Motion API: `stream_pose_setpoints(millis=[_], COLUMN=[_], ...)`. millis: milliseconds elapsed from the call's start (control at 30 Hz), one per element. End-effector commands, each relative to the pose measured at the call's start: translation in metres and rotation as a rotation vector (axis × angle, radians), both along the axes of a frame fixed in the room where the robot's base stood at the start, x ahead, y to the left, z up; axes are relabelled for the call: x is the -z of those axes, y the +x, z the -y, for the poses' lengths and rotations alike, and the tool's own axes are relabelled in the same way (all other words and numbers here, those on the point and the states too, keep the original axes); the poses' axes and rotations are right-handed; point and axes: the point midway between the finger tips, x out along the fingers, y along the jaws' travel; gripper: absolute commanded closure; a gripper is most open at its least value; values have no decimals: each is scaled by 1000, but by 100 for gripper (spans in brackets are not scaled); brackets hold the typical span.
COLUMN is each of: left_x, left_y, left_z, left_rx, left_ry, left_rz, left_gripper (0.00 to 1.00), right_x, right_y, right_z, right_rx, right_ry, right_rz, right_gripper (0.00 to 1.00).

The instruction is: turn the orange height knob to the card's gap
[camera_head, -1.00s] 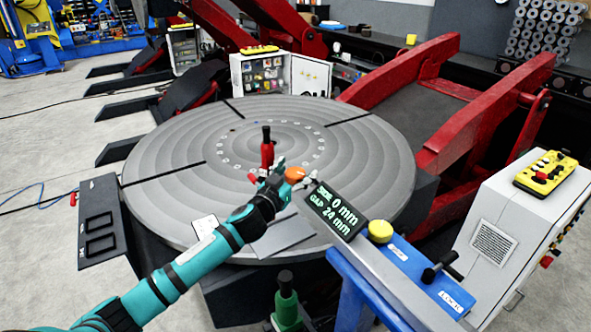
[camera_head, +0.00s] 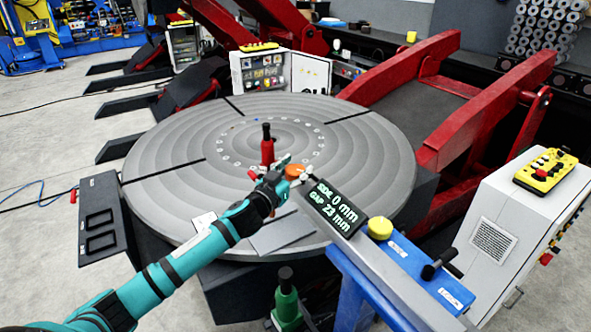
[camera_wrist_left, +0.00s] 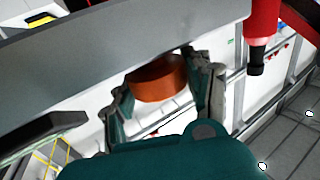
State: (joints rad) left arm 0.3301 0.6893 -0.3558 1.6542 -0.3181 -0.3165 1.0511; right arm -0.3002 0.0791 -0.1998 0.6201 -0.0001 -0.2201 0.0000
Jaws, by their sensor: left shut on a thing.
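The orange height knob (camera_head: 296,171) sits above the near part of the round grey table, and it shows large in the left wrist view (camera_wrist_left: 158,82). My left gripper (camera_head: 289,170) is shut on the knob, with one finger on each side of it in the wrist view (camera_wrist_left: 165,92). The black display (camera_head: 334,207), just right of the knob, reads SIDE 0 mm and GAP 23 mm. A small white card (camera_head: 204,220) lies at the table's near left edge, partly behind my arm; its writing is too small to read. My right gripper is not in view.
A red post with a black top (camera_head: 267,150) stands on the turntable (camera_head: 190,150) close behind the gripper. A yellow knob (camera_head: 380,228) and blue plate (camera_head: 430,275) are at right. A green device (camera_head: 286,300) stands below the near edge.

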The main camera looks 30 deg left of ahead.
Motion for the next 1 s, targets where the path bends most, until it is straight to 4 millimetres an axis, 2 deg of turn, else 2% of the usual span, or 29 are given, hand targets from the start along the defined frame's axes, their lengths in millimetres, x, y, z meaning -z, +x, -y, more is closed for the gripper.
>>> stream_pose_setpoints(millis=[267,667,867,1000], left_x=[-1,-1,3,6], left_y=[0,2,3,3], left_z=[-3,-4,-3,-2], left_rx=[182,554,743,865], left_ry=[6,5,3,2], left_rz=[-1,1,2,3], left_gripper=[81,81,81,81], right_x=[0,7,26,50], right_y=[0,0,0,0], right_z=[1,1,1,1], right_rx=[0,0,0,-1], right_ry=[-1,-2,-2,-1], right_rz=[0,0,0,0], right_gripper=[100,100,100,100])
